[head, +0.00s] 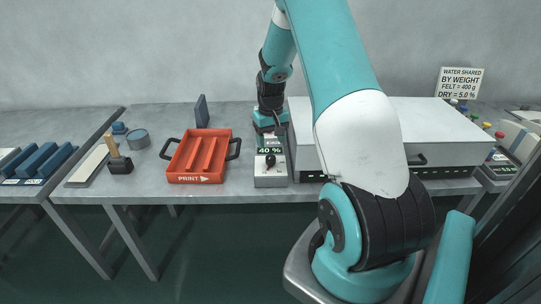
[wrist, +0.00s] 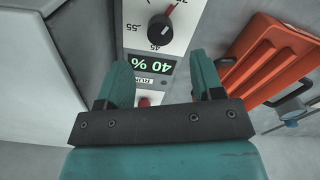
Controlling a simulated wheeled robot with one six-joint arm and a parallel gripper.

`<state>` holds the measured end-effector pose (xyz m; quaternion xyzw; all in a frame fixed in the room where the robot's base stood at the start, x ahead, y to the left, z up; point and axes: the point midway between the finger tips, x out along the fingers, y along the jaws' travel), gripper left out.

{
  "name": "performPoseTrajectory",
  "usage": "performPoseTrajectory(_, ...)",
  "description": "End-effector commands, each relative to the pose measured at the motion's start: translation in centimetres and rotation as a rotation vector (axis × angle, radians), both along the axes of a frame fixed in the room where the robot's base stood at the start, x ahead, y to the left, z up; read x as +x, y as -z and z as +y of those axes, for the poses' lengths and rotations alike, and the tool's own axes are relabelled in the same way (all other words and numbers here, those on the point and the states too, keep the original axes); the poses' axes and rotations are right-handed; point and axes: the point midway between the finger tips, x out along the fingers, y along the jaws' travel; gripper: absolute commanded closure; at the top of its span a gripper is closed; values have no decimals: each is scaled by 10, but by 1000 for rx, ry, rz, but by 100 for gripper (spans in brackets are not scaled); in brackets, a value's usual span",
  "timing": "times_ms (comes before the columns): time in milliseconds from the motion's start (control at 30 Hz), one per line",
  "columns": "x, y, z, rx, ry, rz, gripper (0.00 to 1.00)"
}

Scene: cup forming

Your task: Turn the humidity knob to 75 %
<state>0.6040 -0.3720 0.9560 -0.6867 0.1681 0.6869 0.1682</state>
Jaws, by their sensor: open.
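The humidity box (head: 270,172) is a small pale unit on the table with a display reading 40 %. Its black round knob (wrist: 161,28) has a red pointer, and scale marks such as 45 and 55 show around it. The display (wrist: 150,64) appears upside down in the wrist view. My gripper (wrist: 157,75) is open and empty, its two teal fingers reaching over the box on either side of the display. The knob lies beyond the fingertips in the picture and is not between them. A red part (wrist: 147,100) shows between the fingers, partly hidden by the gripper.
A red tray (head: 202,158) marked PRINT stands left of the box. A large white cabinet (head: 300,140) stands close on its right, partly hidden by my arm. A sign (head: 460,83) stands behind.

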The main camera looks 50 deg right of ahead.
Motion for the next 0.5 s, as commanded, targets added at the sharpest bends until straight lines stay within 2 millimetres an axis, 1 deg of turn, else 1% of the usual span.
performPoseTrajectory(33, -1, 11, 1, 4, 0, 5, 39)
performPoseTrajectory(200, -1, 44, 1, 3, 1, 4, 39)
performPoseTrajectory(300, 0, 58, 0, 1, 1, 3, 39)
performPoseTrajectory(400, 0, 66, 0, 0, 1, 1, 39)
performPoseTrajectory(500, 0, 71, 0, 0, 1, 0, 39)
